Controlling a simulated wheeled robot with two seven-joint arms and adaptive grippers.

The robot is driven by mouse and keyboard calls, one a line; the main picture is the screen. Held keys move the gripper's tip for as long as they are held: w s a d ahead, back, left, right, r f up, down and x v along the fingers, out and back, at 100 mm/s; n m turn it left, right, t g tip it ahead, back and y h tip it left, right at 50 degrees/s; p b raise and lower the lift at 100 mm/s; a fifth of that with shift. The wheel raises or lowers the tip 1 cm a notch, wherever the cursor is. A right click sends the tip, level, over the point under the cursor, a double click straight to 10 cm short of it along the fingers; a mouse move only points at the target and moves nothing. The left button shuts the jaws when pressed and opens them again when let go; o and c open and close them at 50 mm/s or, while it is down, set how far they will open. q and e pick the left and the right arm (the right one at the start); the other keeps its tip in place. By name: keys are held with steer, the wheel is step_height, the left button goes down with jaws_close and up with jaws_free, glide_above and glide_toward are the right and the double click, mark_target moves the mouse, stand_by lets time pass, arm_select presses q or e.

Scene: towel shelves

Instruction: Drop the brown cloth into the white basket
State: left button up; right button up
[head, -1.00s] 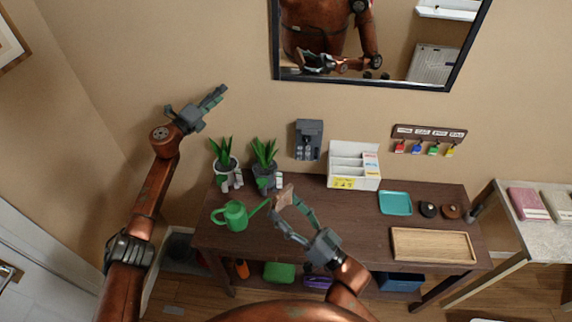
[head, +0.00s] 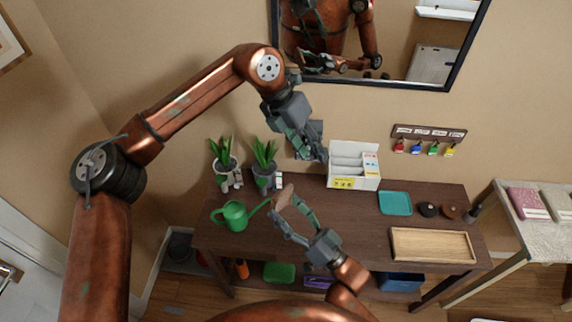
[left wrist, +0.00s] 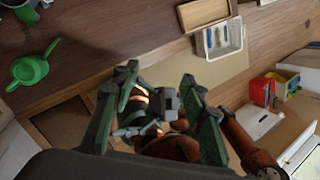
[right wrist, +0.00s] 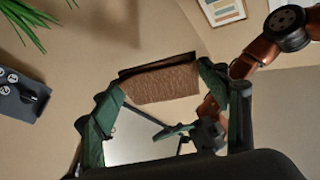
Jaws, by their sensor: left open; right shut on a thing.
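The brown cloth (head: 284,194) is held at the tips of my right gripper (head: 285,204), above the dark table near the watering can. In the right wrist view the cloth (right wrist: 160,82) is a ribbed brown piece stretched between the two fingertips. My left gripper (head: 316,152) is open and empty, higher up in front of the wall, near the white organizer. Its spread fingers also show in the left wrist view (left wrist: 160,78).
The dark table (head: 350,235) bears a green watering can (head: 235,215), potted plants (head: 264,160), a white organizer (head: 352,165), a teal tray (head: 395,203) and a wooden tray (head: 432,245). A mirror (head: 410,45) hangs above. A light side table (head: 530,235) stands at right.

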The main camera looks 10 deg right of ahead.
mark_target(285, 192)
arm_select(q)
steer(key=s+a+y, duration=0.1)
steer(key=a, duration=0.1)
steer(key=s+a+y, duration=0.1)
steer(key=a+y, duration=0.1)
steer(key=s+a+f+n+t+y, duration=0.1)
steer(key=a+y, duration=0.1)
steer(key=a, duration=0.1)
steer(key=shift+s+f, duration=0.1)
steer(key=shift+s, duration=0.3)
step_height(285, 192, down, 11)
steer(key=shift+f, duration=0.2)
steer(key=shift+c, duration=0.3)
steer(key=shift+d, duration=0.15)
jaws_close()
arm_select(e)
steer(key=o, duration=0.9)
steer(key=shift+o, duration=0.2)
